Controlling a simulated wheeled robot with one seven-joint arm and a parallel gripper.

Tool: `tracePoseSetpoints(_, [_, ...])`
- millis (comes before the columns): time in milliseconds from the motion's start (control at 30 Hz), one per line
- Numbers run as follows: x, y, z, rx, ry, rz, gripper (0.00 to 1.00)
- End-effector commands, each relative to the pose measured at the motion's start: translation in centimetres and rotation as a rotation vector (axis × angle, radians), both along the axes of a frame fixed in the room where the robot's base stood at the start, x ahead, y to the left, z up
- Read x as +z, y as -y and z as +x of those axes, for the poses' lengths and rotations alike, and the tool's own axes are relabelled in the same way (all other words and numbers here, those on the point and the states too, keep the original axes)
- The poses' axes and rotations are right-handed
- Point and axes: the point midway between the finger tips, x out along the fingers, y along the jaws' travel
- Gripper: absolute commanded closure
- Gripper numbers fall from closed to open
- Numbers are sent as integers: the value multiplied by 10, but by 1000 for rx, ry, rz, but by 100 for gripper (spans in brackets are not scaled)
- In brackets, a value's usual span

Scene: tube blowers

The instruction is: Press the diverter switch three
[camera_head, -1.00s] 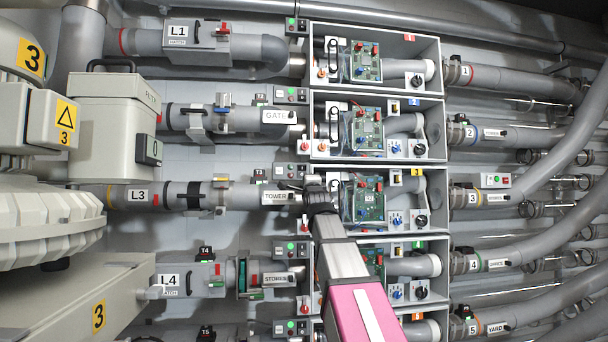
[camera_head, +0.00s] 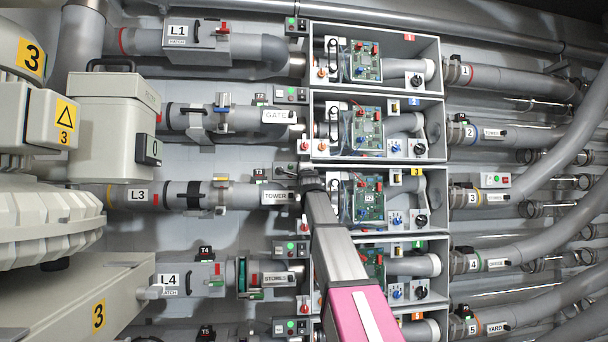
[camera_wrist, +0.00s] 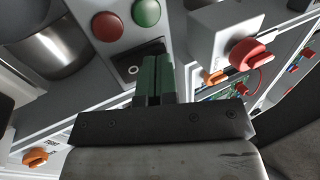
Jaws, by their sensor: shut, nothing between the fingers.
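My gripper (camera_head: 311,175) is shut and empty, in front of the row-three cabinet's left edge, between the TOWER label and the circuit board. In the wrist view its green fingertips (camera_wrist: 155,75) are together over the lower edge of a black rocker switch (camera_wrist: 134,68) marked O. This rocker sits on a grey panel beside a red button (camera_wrist: 107,27) and a green button (camera_wrist: 146,12). The fingers cover part of the rocker; I cannot tell whether they touch it. No legible label in the wrist view names it as diverter switch three. In the head view my gripper hides this spot.
A white box with a red knob (camera_wrist: 250,54) stands out close to the right of the fingers in the wrist view. An orange knob (camera_wrist: 36,157) is at lower left. The row-three circuit board (camera_head: 369,198) is right of my gripper, and the TOWER pipe (camera_head: 235,195) left.

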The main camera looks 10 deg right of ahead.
Motion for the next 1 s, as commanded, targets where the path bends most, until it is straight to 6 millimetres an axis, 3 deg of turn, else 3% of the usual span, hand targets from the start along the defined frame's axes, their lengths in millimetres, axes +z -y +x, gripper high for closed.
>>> tracePoseSetpoints(533, [7,0,8,-1,-59,0,100])
tracePoseSetpoints(1000, [3,3,-5,-1,-54,0,100])
